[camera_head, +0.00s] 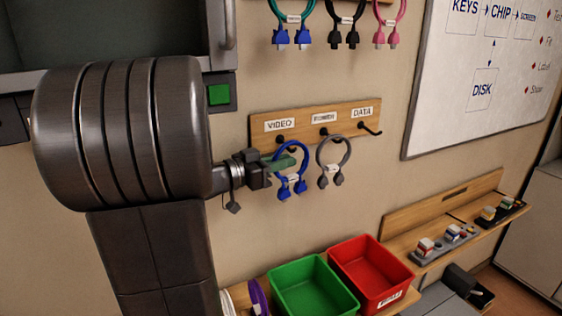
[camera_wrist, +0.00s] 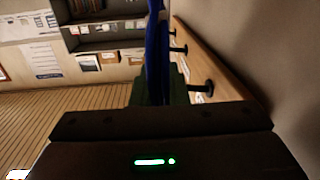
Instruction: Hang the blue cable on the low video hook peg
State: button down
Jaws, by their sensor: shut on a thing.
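The blue cable (camera_head: 291,180) is a loop with two blue plugs hanging down and a pale tag. My gripper (camera_head: 286,160) has greenish fingers and is shut on the loop's upper part, coming from the left. The low video peg (camera_head: 281,139) is a dark hook under the VIDEO label, close above the held loop. In the wrist view the blue cable (camera_wrist: 157,50) stands upright between the fingers (camera_wrist: 158,88). The nearest peg (camera_wrist: 203,87) is to its right and seems apart from it. Whether the loop touches the video peg cannot be told in the head view.
A grey cable (camera_head: 332,165) hangs at the power peg (camera_head: 326,132), just right of the blue one. The data peg (camera_head: 371,130) looks bare. Upper cables (camera_head: 293,30) hang above. Green (camera_head: 309,287) and red (camera_head: 372,272) bins stand below.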

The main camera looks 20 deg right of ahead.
jog(key=c, duration=1.3)
grip_release()
jog(key=shift+s, duration=0.2)
jog(key=shift+c, duration=0.2)
jog(key=shift+d, duration=0.1)
jog(key=s+a+b, duration=0.2)
jog(key=a+b, duration=0.1)
jog(key=a, duration=1)
jog(key=shift+a, duration=0.35)
jog(key=d+p, duration=0.1)
jog(key=d, duration=0.3)
jog(key=w+d+p, duration=0.1)
jog(key=d, duration=0.4)
jog(key=w+d+p, duration=0.1)
jog(key=d, duration=0.3)
jog(key=shift+d, duration=0.4)
jog(key=shift+r, duration=0.15)
